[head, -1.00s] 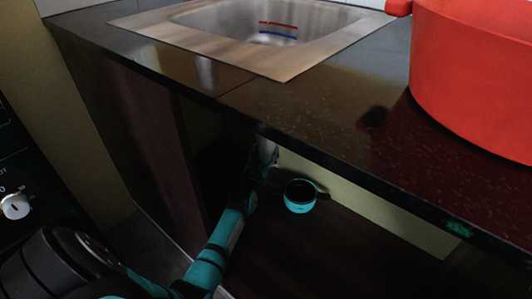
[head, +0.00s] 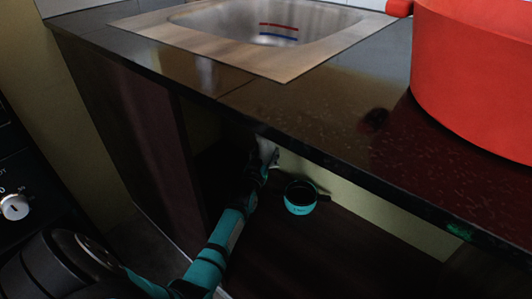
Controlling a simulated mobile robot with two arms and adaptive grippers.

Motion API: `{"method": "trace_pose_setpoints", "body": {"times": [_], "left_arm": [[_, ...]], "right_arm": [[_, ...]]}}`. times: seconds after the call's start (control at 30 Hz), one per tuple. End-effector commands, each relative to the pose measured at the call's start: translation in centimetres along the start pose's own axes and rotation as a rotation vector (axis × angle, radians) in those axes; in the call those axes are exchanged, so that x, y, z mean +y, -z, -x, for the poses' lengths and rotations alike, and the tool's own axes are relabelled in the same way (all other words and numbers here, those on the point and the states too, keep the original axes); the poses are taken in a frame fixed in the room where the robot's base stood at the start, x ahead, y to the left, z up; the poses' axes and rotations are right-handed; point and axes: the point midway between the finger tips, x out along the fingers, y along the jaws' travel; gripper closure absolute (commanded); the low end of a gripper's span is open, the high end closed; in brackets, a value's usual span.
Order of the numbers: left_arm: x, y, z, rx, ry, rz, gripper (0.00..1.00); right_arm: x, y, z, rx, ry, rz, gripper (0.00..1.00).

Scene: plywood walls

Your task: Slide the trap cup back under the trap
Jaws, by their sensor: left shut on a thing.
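My left arm reaches under the counter, and its gripper (head: 267,160) is in the shadow below the counter's front edge. It is shut on a small pale thing (head: 266,149) at its fingertips; whether this is the trap cup or part of the trap I cannot tell. A round teal cup (head: 300,208) with a dark inside stands upright to the right of the gripper, its dark handle toward the right. No gap or touch between the gripper and the teal cup can be made out. The trap is not clearly visible. My right gripper is out of view.
The dark counter (head: 290,110) overhangs the cabinet space and holds a steel sink (head: 270,20). A large red pot (head: 475,80) stands on it at the right. A dark side panel (head: 140,150) bounds the space on the left. The cabinet floor right of the cup looks clear.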

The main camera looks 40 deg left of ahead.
Motion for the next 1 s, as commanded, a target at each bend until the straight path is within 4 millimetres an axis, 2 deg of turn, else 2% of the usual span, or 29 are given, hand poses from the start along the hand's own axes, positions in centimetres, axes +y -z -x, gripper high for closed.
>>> {"method": "trace_pose_setpoints", "body": {"times": [0.97, 1.0], "left_arm": [[0.0, -0.39, 0.01, 0.001, 0.0, 0.0, 0.92], [0.0, -0.4, 0.01, 0.0, 0.0, 0.0, 0.47]], "right_arm": [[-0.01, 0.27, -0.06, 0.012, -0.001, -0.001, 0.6], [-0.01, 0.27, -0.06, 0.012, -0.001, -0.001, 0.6]]}}
